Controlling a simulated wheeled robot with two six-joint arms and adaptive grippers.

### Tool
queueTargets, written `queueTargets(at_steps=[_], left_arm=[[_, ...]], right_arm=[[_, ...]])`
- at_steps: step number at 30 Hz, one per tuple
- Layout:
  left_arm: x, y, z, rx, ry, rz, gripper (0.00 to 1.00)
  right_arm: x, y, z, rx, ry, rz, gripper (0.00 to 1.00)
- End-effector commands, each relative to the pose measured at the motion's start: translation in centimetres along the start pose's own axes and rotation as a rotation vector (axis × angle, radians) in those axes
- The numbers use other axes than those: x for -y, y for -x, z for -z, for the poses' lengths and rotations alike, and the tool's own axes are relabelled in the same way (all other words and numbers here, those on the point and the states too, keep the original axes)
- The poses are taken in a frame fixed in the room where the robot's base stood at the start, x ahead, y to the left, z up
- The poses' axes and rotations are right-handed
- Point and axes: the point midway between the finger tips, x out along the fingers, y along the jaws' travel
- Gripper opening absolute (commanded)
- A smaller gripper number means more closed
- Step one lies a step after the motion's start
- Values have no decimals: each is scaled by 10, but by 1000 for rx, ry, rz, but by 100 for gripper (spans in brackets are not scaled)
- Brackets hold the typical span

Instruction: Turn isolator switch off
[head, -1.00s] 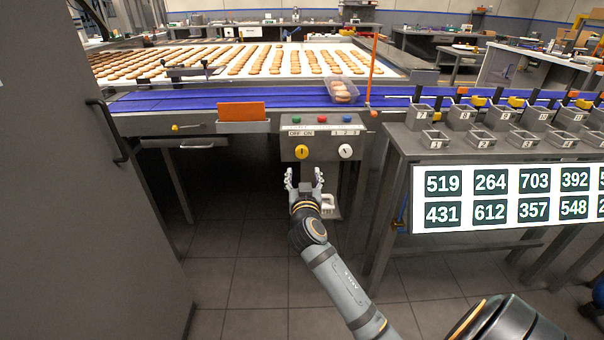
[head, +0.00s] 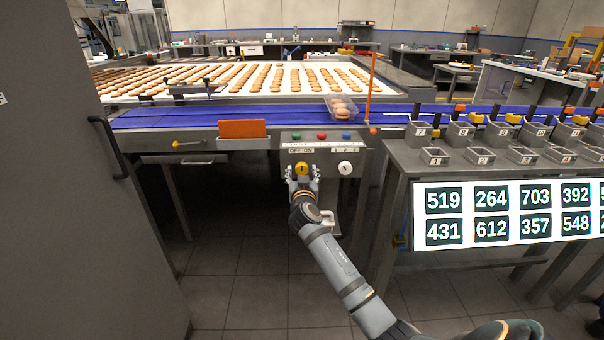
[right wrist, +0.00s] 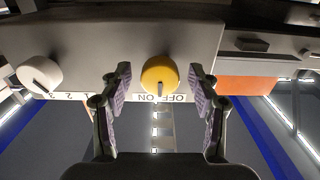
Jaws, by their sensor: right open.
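The isolator switch is a yellow round knob (head: 302,169) on the front of a grey control box (head: 322,155), under an "OFF ON" label. My right gripper (head: 302,174) is open just in front of it. In the right wrist view, which shows the box upside down, the yellow knob (right wrist: 160,75) sits between the two open fingers (right wrist: 159,86). Gaps show on both sides, and I cannot tell whether a finger touches it. The dark mark on the knob points toward the label, near "ON". My left gripper is not in view.
A white "1 2 3" knob (head: 345,168) is beside the yellow one. Coloured buttons (head: 321,136) sit above. A blue conveyor (head: 230,113) with a biscuit tray (head: 342,107) runs behind. A grey cabinet (head: 60,200) stands left, a bin table (head: 450,160) right.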

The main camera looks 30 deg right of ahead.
Motion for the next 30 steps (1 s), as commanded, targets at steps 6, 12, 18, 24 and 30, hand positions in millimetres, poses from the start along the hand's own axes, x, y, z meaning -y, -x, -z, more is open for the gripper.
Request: queueTargets(at_steps=[6,12,18,24,30], left_arm=[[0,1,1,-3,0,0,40],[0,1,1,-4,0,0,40],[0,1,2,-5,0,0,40],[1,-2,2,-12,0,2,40],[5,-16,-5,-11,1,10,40]], right_arm=[[0,0,0,0,0,0,41],[0,0,0,0,0,0,14],[0,0,0,0,7,0,7],[0,0,0,1,65,0,7],[0,1,1,0,199,1,7]])
